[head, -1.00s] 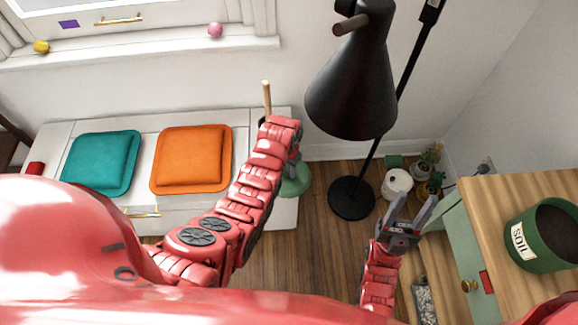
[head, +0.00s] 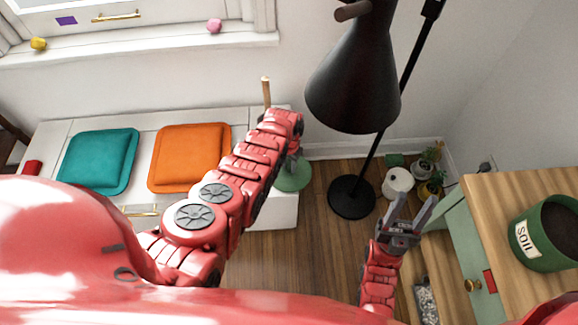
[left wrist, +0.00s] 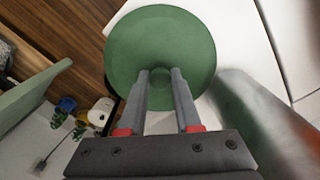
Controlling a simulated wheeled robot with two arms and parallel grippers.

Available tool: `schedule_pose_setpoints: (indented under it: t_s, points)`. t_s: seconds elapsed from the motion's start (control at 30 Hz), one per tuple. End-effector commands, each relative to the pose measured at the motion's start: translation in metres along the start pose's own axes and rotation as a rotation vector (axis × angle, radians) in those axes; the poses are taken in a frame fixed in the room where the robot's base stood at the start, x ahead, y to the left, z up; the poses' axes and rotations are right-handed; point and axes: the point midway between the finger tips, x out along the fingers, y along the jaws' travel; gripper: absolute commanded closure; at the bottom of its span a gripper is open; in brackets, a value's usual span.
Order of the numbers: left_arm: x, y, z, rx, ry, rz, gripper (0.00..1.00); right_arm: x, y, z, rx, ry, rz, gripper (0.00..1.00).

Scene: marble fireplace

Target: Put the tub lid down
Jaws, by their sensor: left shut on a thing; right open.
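The tub lid (head: 293,181) is a round green disc, partly hidden by my left arm in the head view. It fills the top middle of the left wrist view (left wrist: 160,28). My left gripper (left wrist: 160,75) is shut on it near the lid's middle. In the head view the lid shows by the right end of the white bench, above the floor; I cannot tell its exact height. The green SOIL tub (head: 535,245) stands open on the wooden cabinet top, with dark soil inside. My right gripper (head: 415,204) is open and empty, left of the cabinet.
The white bench (head: 70,208) bears a teal cushion (head: 98,162) and an orange cushion (head: 188,158). A black floor lamp (head: 352,95) stands right of the lid. Several pots and a white container (head: 396,183) are in the corner. The cabinet top (head: 490,205) has bare wood left of the tub.

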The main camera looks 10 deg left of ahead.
Motion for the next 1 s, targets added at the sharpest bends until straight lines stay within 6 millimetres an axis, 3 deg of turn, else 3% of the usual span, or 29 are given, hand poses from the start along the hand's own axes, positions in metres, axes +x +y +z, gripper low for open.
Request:
schedule_pose_setpoints:
  t_s: [0.37, 0.4, 0.53, 1.0]
  points:
    - [0.005, 0.0, 0.0, 0.0, 0.001, 0.0, 1.0, -0.005, 0.0, 0.001, 0.0, 0.0, 0.0, 0.5]
    - [0.004, 0.0, 0.0, 0.0, 0.001, 0.0, 0.62, -0.003, 0.0, 0.001, 0.0, 0.0, 0.0, 0.5]
    - [0.003, 0.0, 0.0, 0.0, 0.001, 0.0, 0.39, -0.003, 0.0, 0.0, 0.0, 0.0, 0.0, 0.5]
    - [-0.007, 0.0, -0.001, 0.0, 0.002, 0.0, 0.38, 0.006, 0.0, -0.001, 0.0, 0.0, 0.0, 0.5]
